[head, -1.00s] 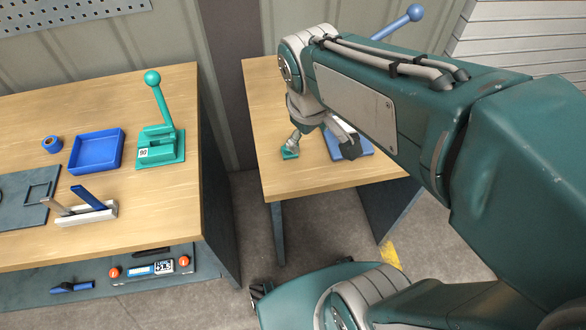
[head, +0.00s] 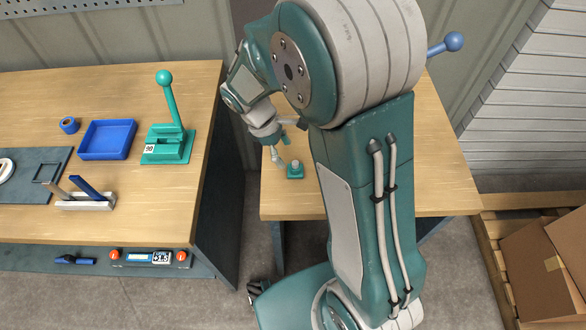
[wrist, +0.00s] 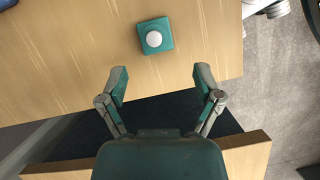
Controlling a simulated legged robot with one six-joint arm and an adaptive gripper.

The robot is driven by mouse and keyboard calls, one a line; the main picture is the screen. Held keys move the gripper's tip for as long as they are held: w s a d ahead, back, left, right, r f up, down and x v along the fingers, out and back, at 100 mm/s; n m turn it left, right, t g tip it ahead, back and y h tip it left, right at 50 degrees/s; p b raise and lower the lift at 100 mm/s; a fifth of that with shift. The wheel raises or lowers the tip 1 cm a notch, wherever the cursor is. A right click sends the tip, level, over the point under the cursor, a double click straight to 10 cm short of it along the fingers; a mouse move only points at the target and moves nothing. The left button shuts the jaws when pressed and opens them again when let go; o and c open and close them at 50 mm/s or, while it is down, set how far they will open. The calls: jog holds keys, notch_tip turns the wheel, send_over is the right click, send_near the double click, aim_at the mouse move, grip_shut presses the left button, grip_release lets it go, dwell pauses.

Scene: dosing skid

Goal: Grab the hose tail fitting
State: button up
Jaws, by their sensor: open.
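A small green square block with a round pale grey top (head: 295,170) sits near the front left of the right-hand wooden table; it looks like the fitting or its holder, but I cannot tell which. It also shows in the wrist view (wrist: 156,36), ahead of my gripper and apart from it. My gripper (wrist: 160,76) is open and empty, its two fingers spread wide, with the block beyond the fingertips and roughly centred between their lines. In the head view my gripper (head: 282,152) hangs over the table's left edge, just left of the block.
The left bench (head: 215,85) holds a green lever press (head: 168,148), a blue tray (head: 132,140), a blue tape roll (head: 69,125) and a grey rack (head: 85,203). A blue ball-ended lever (head: 453,42) stands behind my arm. Cardboard boxes (head: 530,270) lie at right. A gap separates the benches.

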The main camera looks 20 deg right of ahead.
aim_at(294, 162)
jog(key=shift+s+d+f, duration=0.15)
jog(key=shift+d+f, duration=0.5)
jog(key=shift+d, duration=0.2)
jog(key=x, duration=0.2)
jog(key=a+x, duration=0.1)
jog(key=x, duration=0.1)
jog(key=shift+f, duration=0.3)
jog(key=shift+d, duration=0.6)
jog(key=c, duration=0.9)
grip_shut()
jog(key=shift+a, duration=0.25)
